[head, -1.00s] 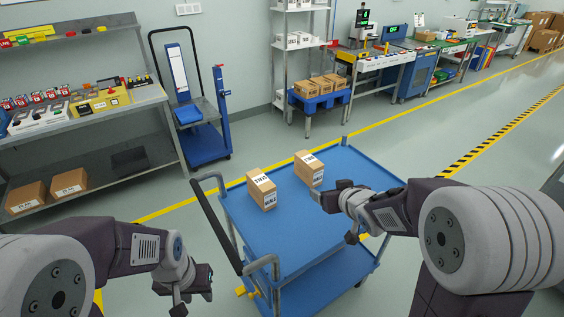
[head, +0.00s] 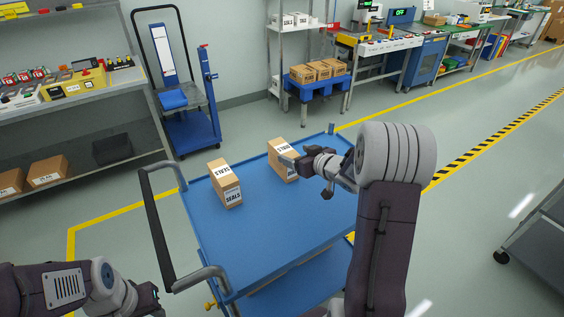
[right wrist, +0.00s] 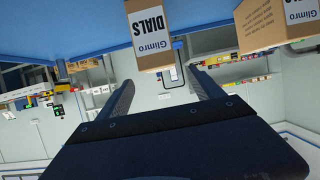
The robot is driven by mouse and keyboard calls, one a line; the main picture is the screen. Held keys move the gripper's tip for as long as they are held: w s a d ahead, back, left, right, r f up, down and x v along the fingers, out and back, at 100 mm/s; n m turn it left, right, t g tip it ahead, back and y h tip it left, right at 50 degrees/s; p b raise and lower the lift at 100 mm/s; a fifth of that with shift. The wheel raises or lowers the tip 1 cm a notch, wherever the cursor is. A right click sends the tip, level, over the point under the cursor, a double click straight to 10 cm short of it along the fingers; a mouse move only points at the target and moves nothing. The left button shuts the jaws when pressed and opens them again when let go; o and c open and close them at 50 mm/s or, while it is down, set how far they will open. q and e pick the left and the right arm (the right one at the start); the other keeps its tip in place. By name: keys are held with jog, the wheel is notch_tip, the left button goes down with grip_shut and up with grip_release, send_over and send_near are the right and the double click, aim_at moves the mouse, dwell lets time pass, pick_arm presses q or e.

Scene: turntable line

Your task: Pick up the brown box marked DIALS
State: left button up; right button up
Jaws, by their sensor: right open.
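The brown box marked DIALS shows in the right wrist view (right wrist: 155,32), its name on a white label. It appears to be the right-hand box (head: 284,147) on the blue cart in the head view, partly covered by my gripper. My right gripper (head: 292,162) is at this box's right side. In the right wrist view its open jaws (right wrist: 160,80) point at the box, which lies just beyond the fingertips, with nothing held. My left gripper (head: 150,294) is low at the left, away from the boxes; its jaws are unclear.
A second brown box (head: 226,184), marked SEALS, stands left of it on the blue cart (head: 260,235). The cart's handle (head: 155,225) rises at the left. The cart's near top is clear. A shelf bench (head: 90,135) and blue trolley (head: 190,130) stand behind.

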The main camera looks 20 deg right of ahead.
aim_at(286, 150)
jog(key=b+x, duration=0.1)
jog(key=x, duration=0.7)
jog(key=shift+w+f, duration=0.2)
jog(key=shift+s+r, duration=0.1)
jog(key=shift+c, duration=1.2)
grip_shut()
